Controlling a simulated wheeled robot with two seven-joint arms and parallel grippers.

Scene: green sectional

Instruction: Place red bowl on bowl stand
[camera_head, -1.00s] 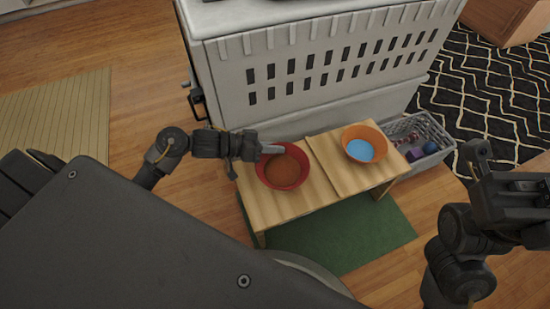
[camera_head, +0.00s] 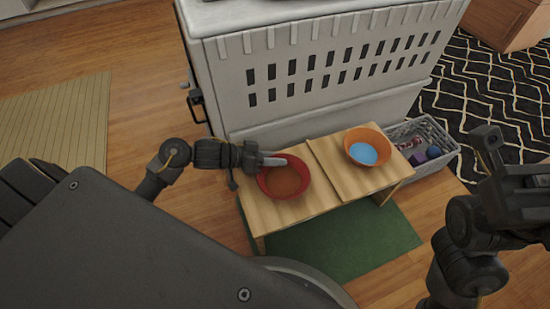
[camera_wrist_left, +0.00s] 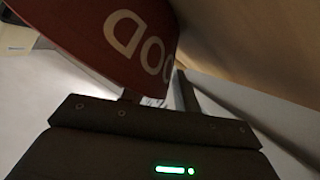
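The red bowl (camera_head: 305,190), brown inside, is over the left part of the wooden bowl stand (camera_head: 340,184). I cannot tell whether it rests on the top or hangs just above it. My left gripper (camera_head: 273,161) is at the bowl's upper-left rim, with a finger over the edge, and appears shut on it. In the left wrist view the bowl's red wall (camera_wrist_left: 100,30) with white letters fills the upper left, close to the fingers. My right gripper (camera_head: 488,150) is at the right edge, away from the stand; its opening is unclear.
An orange bowl (camera_head: 380,136) with blue inside sits on the stand's right part. A grey basket (camera_head: 440,166) with small items is right of it. A large white crate-like unit (camera_head: 330,70) stands behind. A green mat (camera_head: 345,245) lies beneath the stand.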

